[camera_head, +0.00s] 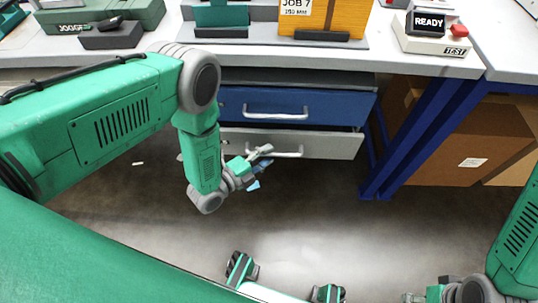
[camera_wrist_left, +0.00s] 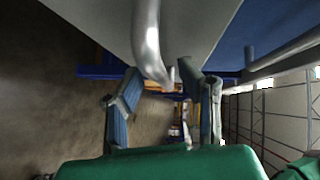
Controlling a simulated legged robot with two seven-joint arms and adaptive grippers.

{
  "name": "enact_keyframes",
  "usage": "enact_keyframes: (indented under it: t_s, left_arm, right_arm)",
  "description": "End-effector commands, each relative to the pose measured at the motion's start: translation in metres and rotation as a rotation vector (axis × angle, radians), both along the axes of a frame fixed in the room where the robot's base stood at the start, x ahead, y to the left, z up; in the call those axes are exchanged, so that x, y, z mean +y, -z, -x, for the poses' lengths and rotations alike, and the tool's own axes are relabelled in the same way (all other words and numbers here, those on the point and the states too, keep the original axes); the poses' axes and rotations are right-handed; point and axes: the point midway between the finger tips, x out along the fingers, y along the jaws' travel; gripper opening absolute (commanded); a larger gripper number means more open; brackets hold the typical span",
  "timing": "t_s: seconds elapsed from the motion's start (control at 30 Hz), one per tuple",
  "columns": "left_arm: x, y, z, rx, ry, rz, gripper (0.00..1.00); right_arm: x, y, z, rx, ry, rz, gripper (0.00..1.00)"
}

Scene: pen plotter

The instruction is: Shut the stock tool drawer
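Two drawers show under the bench in the head view: a blue one (camera_head: 340,106) and, below it, a light grey one (camera_head: 335,146). No label tells which is the stock tool drawer. The grey front stands a little forward, with a dark gap above it; it also shows in the left wrist view (camera_wrist_left: 195,25). My right gripper (camera_head: 425,296) is partly cut off at the lower right.
The blue drawer's handle (camera_head: 262,114) is just above my left gripper. Blue bench legs (camera_head: 405,140) and a cardboard box (camera_head: 465,145) stand to the right. The benchtop (camera_head: 440,65) overhangs the drawers. Floor (camera_head: 310,210) in front is clear.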

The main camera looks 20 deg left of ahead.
Motion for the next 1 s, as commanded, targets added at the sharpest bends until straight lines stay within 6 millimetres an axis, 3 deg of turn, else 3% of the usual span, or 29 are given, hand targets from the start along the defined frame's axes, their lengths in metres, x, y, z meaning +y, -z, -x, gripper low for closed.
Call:
enact_keyframes:
  t_s: [0.4,0.43,0.5,0.53,0.77,1.0]
  left_arm:
    - [-0.006,0.001,-0.009,0.000,0.001,0.001,0.33]
    - [-0.005,0.001,-0.009,0.000,0.001,0.001,0.29]
    - [-0.005,0.001,-0.009,0.000,0.001,0.001,0.04]
    - [-0.005,0.001,-0.009,0.000,0.001,0.001,0.00]
    - [-0.004,0.002,-0.012,0.001,0.000,0.000,0.00]
    - [0.005,0.004,-0.044,-0.002,0.001,-0.001,0.00]
  right_arm:
    - [0.000,0.003,0.000,-0.001,0.000,0.000,0.49]
    - [0.000,0.003,0.000,-0.001,0.000,0.000,0.49]
    - [0.000,0.003,0.000,-0.001,0.000,0.000,0.49]
    - [0.000,0.003,0.000,-0.001,0.000,0.000,0.49]
    - [0.000,0.004,0.000,-0.001,0.000,0.000,0.49]
    - [0.000,0.015,0.000,-0.001,0.000,0.000,0.49]
